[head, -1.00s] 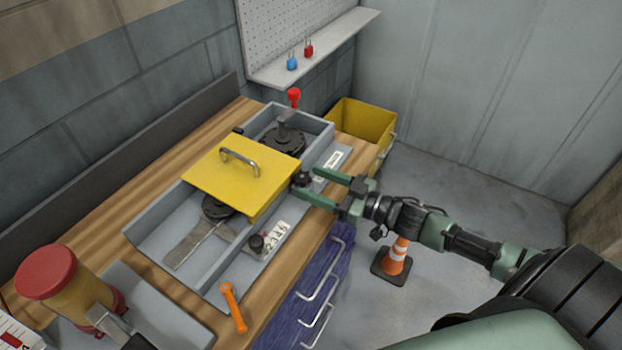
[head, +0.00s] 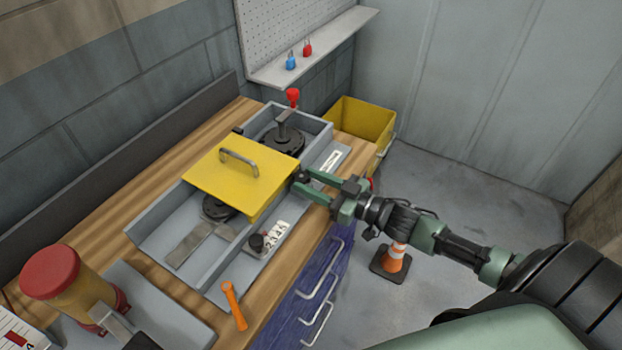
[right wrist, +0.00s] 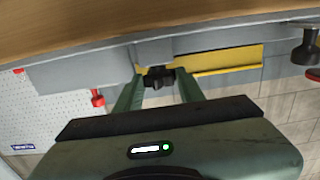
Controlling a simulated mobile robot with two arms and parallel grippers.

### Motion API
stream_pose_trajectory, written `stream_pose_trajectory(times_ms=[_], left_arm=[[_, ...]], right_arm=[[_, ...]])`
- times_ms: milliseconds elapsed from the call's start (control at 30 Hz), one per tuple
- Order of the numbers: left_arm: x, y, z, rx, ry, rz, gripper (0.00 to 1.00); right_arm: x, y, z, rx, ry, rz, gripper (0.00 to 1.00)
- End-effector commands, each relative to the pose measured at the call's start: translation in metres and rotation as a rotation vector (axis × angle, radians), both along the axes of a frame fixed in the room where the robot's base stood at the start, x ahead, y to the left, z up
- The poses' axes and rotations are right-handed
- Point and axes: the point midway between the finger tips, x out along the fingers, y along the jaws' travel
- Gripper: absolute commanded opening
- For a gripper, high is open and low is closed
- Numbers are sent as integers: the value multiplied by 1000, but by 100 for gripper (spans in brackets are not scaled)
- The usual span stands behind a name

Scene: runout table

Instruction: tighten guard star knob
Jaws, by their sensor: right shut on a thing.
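The dark star knob (head: 298,177) sits on the right side of the yellow guard (head: 232,178), near its front corner. The guard has a metal handle on top and spans the grey runout trough (head: 163,233). My right gripper (head: 303,180) reaches in from the right, its green fingers on either side of the knob and shut on it. In the right wrist view the knob (right wrist: 158,76) shows between the fingertips, below the grey trough wall, with the yellow guard (right wrist: 222,59) beside it. The fingers partly hide the knob in the head view. My left gripper is not in view.
An orange tool (head: 234,306) lies at the table's front edge. A yellow bin (head: 361,123) is beyond the trough. A traffic cone (head: 394,260) stands on the floor under my arm.

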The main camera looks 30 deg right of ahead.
Motion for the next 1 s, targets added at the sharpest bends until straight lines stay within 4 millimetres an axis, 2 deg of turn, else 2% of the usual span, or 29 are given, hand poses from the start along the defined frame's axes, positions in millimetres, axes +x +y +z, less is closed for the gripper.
stream_pose_trajectory(times_ms=[33, 200, 400, 700, 1000], left_arm=[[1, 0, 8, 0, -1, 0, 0], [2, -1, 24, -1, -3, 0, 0], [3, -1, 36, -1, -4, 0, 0], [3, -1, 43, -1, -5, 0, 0], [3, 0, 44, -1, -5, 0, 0]], right_arm=[[-1, 2, 4, 7, 3, -25, 0], [-3, 5, 5, 11, 3, -137, 0], [-3, 7, 3, 11, 4, -280, 0], [-4, 11, 1, 7, 2, -438, 0], [-4, 12, 1, 2, -1, -500, 0]])
